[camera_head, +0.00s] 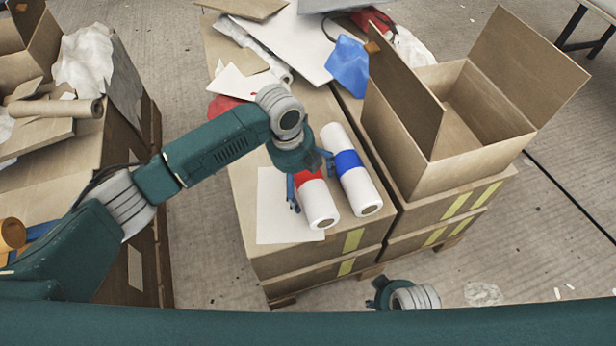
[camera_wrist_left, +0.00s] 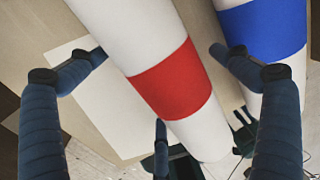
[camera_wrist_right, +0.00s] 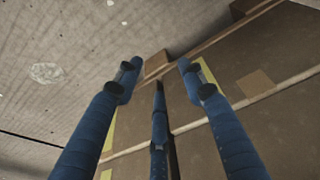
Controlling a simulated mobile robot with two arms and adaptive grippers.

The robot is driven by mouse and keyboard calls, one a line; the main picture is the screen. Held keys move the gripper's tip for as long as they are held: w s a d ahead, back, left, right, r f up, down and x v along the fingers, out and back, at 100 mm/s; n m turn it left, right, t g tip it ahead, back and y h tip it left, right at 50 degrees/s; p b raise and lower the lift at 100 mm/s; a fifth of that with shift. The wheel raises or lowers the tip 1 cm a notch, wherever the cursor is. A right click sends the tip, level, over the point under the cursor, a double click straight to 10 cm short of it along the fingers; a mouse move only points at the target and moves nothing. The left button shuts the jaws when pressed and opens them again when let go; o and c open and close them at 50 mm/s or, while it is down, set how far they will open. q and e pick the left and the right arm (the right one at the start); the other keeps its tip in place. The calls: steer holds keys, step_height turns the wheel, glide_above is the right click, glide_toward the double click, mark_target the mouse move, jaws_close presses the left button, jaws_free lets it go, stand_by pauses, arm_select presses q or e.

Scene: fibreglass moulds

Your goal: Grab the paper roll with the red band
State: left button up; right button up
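The white paper roll with the red band (camera_head: 318,202) lies on the cardboard box stack in the head view, partly hidden by my left wrist. The left wrist view shows its red band (camera_wrist_left: 172,80) between my open fingers. My left gripper (camera_head: 308,180) is over this roll, with fingers on either side of it; I cannot tell whether they touch it. The roll with the blue band (camera_head: 348,162) lies just to the right, close to one left finger. My right gripper (camera_wrist_right: 155,75) is open and empty, low in front of the box stack.
An open cardboard box (camera_head: 470,125) stands to the right of the rolls. A white sheet (camera_head: 275,215) lies under and left of the red-banded roll. Sheets and a blue piece (camera_head: 348,66) clutter the back. Another loaded box stack (camera_head: 75,165) stands at left.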

arm_select(q)
steer(key=c, duration=1.6)
steer(key=shift+r, duration=0.1)
